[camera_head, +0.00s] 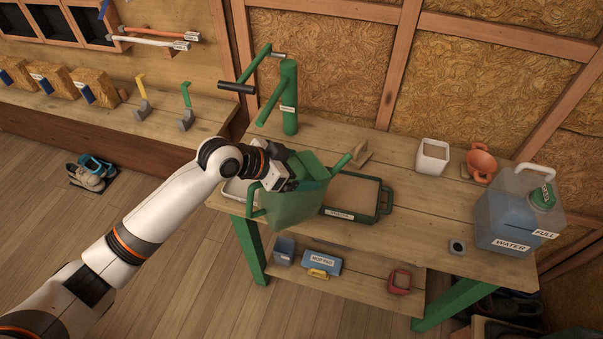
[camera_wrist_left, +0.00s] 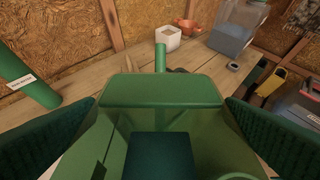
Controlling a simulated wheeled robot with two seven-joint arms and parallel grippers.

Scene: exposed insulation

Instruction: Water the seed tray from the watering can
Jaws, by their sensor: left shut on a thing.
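The green watering can (camera_head: 300,203) is in my left gripper (camera_head: 281,183), which is shut on it. The can is held over the front left of the bench, its spout (camera_head: 342,161) pointing right and slightly up. No water shows leaving the spout. In the left wrist view the can (camera_wrist_left: 160,90) fills the middle between the dark finger pads (camera_wrist_left: 160,135). The seed tray (camera_head: 386,203), a green-rimmed tray with brown fill, sits on the bench just right of the can. The can hides its left part. My right gripper is out of view.
A pale tray (camera_head: 235,189) is partly hidden behind my gripper. A white pot (camera_head: 433,157), orange funnel-like item (camera_head: 481,164) and blue water jug (camera_head: 507,222) stand right.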

